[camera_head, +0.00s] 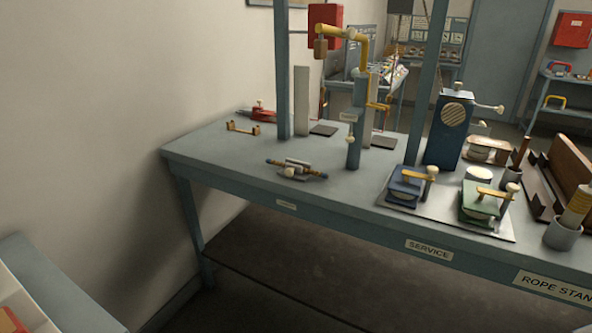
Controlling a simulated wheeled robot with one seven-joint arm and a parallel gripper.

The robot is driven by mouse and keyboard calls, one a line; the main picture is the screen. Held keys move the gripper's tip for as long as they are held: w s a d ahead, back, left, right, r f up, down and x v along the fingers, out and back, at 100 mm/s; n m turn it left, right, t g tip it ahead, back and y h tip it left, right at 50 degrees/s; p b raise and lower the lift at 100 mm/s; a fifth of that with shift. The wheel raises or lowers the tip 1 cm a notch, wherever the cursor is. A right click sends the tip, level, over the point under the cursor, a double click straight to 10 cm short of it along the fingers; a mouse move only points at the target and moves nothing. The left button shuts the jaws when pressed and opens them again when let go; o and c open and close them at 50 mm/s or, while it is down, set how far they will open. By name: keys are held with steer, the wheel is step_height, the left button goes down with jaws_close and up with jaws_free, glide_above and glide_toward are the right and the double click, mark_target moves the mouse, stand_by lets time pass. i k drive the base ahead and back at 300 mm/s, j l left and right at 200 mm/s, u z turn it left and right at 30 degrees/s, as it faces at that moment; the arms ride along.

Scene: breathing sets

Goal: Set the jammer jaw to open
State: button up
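No part is clearly labelled as the jammer, so I cannot tell which thing it is. A blue clamp-like device (403,192) with a brass lever and pale knob sits on a metal plate (440,215) at the right of the bench. A green device (476,207) of like form sits on the same plate to its right. A small device with a short piece across it (296,169) lies near the bench's front edge, left of the blue post. Jaw positions are too small to read. My gripper is not in view.
The blue-grey bench (232,160) carries a blue post with a brass arm (355,130), a tall blue box (448,130) and a grey cup (562,235). Uprights (282,80) rise from the bench. Its left end has free room. Another surface (50,290) is at lower left.

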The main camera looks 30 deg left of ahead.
mark_target(290, 168)
steer(key=i+j+u, duration=0.1)
steer(key=u, duration=1.45)
steer(key=i+l+u, duration=0.1)
steer(key=i, duration=0.35)
steer(key=i+l+u, duration=0.1)
steer(key=i+l, duration=0.15)
steer(key=i, duration=0.15)
